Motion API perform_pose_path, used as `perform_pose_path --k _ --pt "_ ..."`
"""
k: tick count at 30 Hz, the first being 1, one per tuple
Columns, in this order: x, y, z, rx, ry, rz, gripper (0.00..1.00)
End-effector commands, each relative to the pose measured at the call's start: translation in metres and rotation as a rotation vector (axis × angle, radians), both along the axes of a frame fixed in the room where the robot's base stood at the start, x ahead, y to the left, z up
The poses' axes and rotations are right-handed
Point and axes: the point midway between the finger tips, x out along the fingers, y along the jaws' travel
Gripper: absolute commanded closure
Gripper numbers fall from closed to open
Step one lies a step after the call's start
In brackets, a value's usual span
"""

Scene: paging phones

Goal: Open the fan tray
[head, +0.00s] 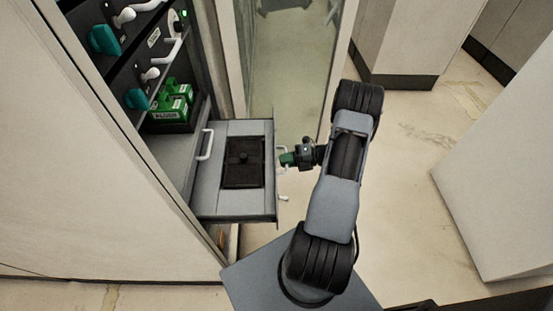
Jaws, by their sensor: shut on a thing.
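The fan tray (219,193) is a grey drawer that sticks out of the open rack cabinet. A black square unit with a round centre (243,164) is set in its top. My gripper (288,159) is at the tray's right-hand front face, shut on the white front handle (284,197). The gripper and its green tips hide part of the handle, so the exact grip is hard to see.
The rack (150,60) holds black panels with teal knobs, white handles and green blocks (170,103). A white handle (206,145) stands at the tray's inner end. A glazed door (290,80) stands open behind. Pale floor (405,180) is free to the right, before another cabinet (505,170).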

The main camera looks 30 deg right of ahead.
Motion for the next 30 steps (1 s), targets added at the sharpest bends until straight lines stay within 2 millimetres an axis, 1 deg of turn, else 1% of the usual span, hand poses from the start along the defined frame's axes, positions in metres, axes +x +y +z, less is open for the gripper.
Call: perform_pose_path --k 6,17,18,24,25,30 --pt "-0.0055 -0.0087 -0.0003 0.001 0.001 0.001 1.00" --pt "-0.0057 -0.0098 -0.0004 0.000 0.001 -0.001 1.00" --pt "-0.0057 -0.0098 -0.0004 0.000 0.001 -0.001 0.85" --pt "-0.0054 -0.0098 -0.0003 0.000 0.001 -0.001 0.66" --pt "-0.0054 -0.0098 -0.0003 0.000 0.001 -0.001 0.63" --pt "-0.0053 -0.0098 -0.0001 0.000 0.000 -0.001 0.63"
